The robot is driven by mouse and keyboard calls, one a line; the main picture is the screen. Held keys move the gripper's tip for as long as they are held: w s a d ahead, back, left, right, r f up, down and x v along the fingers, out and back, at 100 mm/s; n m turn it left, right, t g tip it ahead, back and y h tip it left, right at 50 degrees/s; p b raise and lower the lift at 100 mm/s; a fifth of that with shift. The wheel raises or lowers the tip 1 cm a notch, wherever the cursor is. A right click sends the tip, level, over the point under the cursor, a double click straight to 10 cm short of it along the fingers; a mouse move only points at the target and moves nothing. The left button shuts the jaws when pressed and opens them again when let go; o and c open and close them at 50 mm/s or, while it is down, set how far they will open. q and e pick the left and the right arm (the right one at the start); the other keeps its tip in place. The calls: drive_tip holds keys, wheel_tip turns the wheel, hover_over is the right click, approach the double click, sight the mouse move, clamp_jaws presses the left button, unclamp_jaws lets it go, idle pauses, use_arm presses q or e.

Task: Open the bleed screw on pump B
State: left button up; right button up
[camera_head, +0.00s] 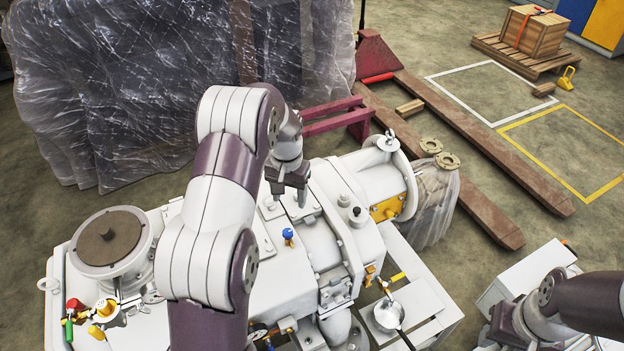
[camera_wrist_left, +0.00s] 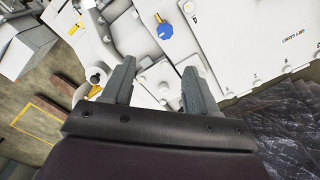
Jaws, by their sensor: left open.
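A large white pump (camera_head: 275,275) fills the middle of the head view. A small blue knob (camera_head: 288,234) stands on its top and also shows in the left wrist view (camera_wrist_left: 165,30). I cannot tell which fitting is the bleed screw, or read a pump B label. My left gripper (camera_head: 301,196) is open and empty above the pump's top, behind the blue knob in the head view. In the left wrist view its two fingers (camera_wrist_left: 159,75) are spread over white casing with bolts. My right arm shows at the lower right; its gripper is out of view.
A round-lidded port (camera_head: 108,240), a red handle (camera_head: 73,304) and a yellow knob (camera_head: 105,308) are at the pump's left. A small pan (camera_head: 389,315) lies at its right. Plastic-wrapped goods (camera_head: 150,90) stand behind. A white box (camera_head: 525,278) is at the right.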

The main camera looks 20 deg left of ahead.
sight(287, 231)
use_arm(q)
drive_tip(key=f+p, duration=0.1)
drive_tip(key=f, duration=0.3)
drive_tip(key=f+p, duration=0.1)
drive_tip(key=f, duration=0.2)
drive_tip(key=s+f+p, duration=0.1)
drive_tip(key=f, duration=0.3)
drive_tip(key=shift+a+f, duration=0.35)
drive_tip(key=shift+a, duration=0.05)
drive_tip(key=shift+s+f, duration=0.25)
drive_tip(key=shift+s, duration=0.05)
use_arm(e)
drive_tip(key=r, duration=0.1)
drive_tip(key=s+r, duration=0.1)
drive_tip(key=r, duration=0.2)
drive_tip(key=shift+s+a+r, duration=0.2)
drive_tip(key=shift+s+r, duration=0.05)
use_arm(q)
drive_tip(key=shift+w, duration=0.15)
drive_tip(key=c, duration=1.1)
use_arm(e)
drive_tip(key=shift+w+f, duration=0.1)
